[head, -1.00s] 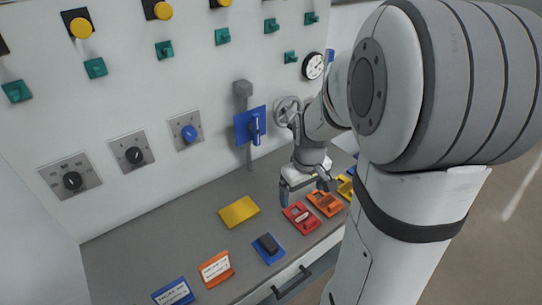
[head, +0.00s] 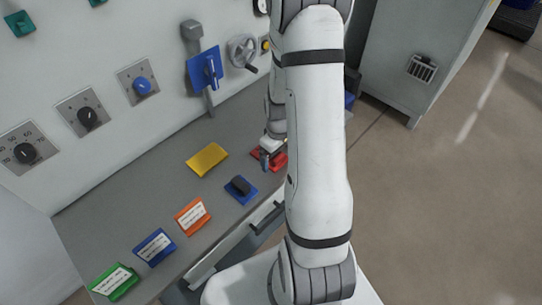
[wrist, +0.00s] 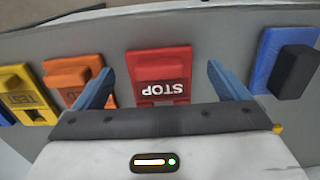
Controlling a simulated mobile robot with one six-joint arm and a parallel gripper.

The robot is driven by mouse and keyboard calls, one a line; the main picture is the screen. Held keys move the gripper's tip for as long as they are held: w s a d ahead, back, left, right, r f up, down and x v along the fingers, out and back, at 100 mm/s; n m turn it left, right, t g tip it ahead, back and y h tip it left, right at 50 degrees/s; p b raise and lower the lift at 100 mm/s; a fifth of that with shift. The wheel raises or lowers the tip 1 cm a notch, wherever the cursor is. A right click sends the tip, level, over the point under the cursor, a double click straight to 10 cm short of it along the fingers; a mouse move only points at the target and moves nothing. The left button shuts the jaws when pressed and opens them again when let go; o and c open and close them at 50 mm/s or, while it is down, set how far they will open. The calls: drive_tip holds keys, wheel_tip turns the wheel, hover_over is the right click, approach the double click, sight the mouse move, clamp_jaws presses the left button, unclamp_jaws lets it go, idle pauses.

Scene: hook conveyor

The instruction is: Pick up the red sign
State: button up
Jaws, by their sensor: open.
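The red sign (wrist: 160,66) lies on the grey counter and shows upside down in the wrist view, with a white STOP label on it. In the head view only part of the red sign (head: 281,161) shows beside my arm. My gripper (wrist: 158,78) is open, with one blue finger on each side of the red sign and gaps between the fingers and the sign. In the head view my gripper (head: 268,157) is at the sign, partly hidden by my own arm.
An orange sign (wrist: 72,72) and a yellow TEST sign (wrist: 22,90) lie left of the red one in the wrist view. A blue piece with a black block (wrist: 290,62) lies right. In the head view, a yellow plate (head: 207,159) lies behind the front row.

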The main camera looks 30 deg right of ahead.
sight(278, 156)
drive_tip(key=shift+f, duration=0.6)
drive_tip(key=shift+c, duration=0.4)
drive_tip(key=c, duration=1)
drive_tip(key=shift+r, duration=0.1)
wheel_tip(278, 156, up, 10)
drive_tip(key=shift+f+b, duration=0.1)
drive_tip(key=shift+b, duration=0.25)
